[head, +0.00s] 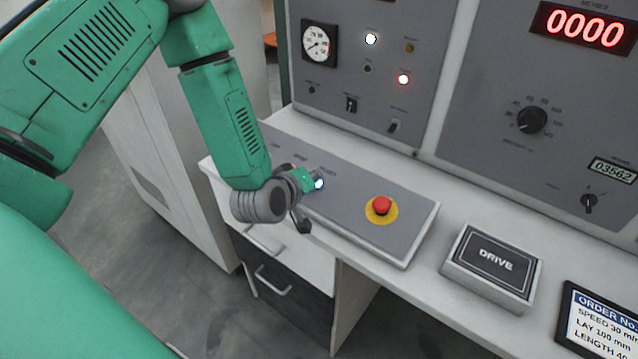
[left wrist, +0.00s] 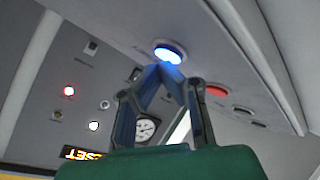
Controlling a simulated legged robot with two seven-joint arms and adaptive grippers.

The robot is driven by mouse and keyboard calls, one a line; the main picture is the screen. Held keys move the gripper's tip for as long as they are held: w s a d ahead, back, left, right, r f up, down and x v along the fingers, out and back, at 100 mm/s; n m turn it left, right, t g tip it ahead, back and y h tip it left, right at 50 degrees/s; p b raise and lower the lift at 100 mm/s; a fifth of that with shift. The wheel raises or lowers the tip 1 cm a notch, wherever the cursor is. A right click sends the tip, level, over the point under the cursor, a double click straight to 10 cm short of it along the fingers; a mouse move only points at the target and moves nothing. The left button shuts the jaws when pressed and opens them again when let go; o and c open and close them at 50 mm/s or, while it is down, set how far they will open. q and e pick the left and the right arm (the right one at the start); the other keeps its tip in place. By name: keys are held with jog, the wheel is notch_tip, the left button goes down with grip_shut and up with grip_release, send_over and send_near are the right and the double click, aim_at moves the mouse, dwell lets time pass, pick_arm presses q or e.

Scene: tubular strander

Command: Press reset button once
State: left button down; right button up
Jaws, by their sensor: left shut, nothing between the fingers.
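The reset button (head: 319,184) glows blue-white on the sloped grey console panel (head: 345,205), below a small label. It also glows blue in the left wrist view (left wrist: 170,52). My left gripper (head: 308,182) is at this button, its fingers shut and empty. In the left wrist view its fingertips (left wrist: 165,70) meet just at the button's lower edge; I cannot tell whether they touch it. The gripper partly hides the panel's other buttons in the head view. My right gripper is not in view.
A red emergency button (head: 381,206) on a yellow disc stands right of the gripper on the same panel. A DRIVE box (head: 492,262) and an order screen (head: 603,325) lie farther right. The upright instrument panel (head: 365,65) rises behind. A red button (left wrist: 215,91) shows beside the fingers.

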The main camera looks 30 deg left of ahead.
pick_arm(q)
jog(key=shift+a+f, duration=0.1)
jog(key=shift+f, duration=0.05)
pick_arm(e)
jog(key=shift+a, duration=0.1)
pick_arm(q)
jog(key=shift+a+f, duration=0.25)
jog(key=shift+a, duration=0.05)
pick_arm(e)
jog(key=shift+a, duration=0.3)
pick_arm(q)
jog(key=shift+d+r, duration=0.15)
jog(key=shift+d, duration=0.1)
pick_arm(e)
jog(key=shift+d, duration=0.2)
pick_arm(q)
jog(key=shift+d+r, duration=0.1)
jog(key=shift+r, duration=0.05)
jog(key=shift+s+d+r+p, duration=0.1)
jog(key=shift+d+r+p, duration=0.2)
jog(key=shift+r+p, duration=0.2)
jog(key=shift+r, duration=0.1)
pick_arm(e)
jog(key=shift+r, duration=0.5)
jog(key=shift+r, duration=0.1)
